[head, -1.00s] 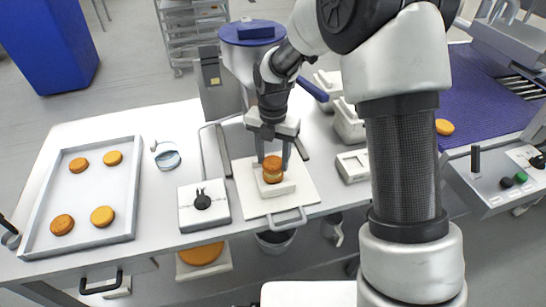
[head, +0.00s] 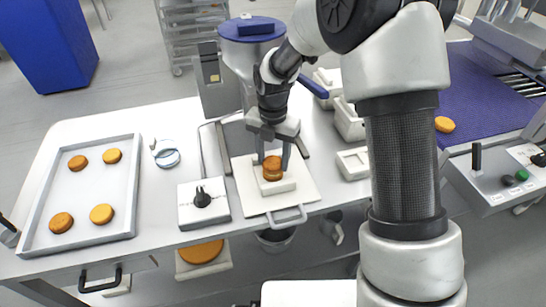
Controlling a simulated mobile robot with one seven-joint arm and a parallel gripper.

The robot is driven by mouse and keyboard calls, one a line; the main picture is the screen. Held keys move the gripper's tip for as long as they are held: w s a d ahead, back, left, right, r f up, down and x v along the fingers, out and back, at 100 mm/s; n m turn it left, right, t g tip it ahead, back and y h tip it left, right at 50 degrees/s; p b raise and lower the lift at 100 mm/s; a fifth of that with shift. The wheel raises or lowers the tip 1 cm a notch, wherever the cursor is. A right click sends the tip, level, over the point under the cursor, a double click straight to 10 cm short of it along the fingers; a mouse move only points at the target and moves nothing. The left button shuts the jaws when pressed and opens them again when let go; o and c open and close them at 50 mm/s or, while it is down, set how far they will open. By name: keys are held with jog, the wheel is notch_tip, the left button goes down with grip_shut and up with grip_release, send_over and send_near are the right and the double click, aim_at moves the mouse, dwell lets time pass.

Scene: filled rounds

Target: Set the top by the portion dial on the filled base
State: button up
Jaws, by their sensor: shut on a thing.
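My gripper (head: 272,154) points down over the white stand (head: 272,200) at the middle of the bench. Its fingers are shut on a brown-orange round top (head: 272,161), one on either side. The base (head: 272,175), another orange round, sits on the stand directly beneath the top. The two look stacked and level, with almost no gap; the filling between them is too small to make out. The portion dial (head: 203,200), a black knob on a white box, stands to the left, with no round beside it.
A grey tray (head: 133,195) with several rounds lies at the left. A clear ring-shaped dish (head: 167,157) sits beside it. A blue-lidded hopper (head: 251,30) stands behind my gripper. White bins (head: 348,122) are to the right. A purple conveyor (head: 485,95) carries one round (head: 444,124).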

jog(key=shift+f, duration=0.3)
jog(key=o, duration=1.3)
jog(key=shift+r+p, duration=2.7)
jog(key=shift+r, duration=0.85)
jog(key=shift+r, duration=0.1)
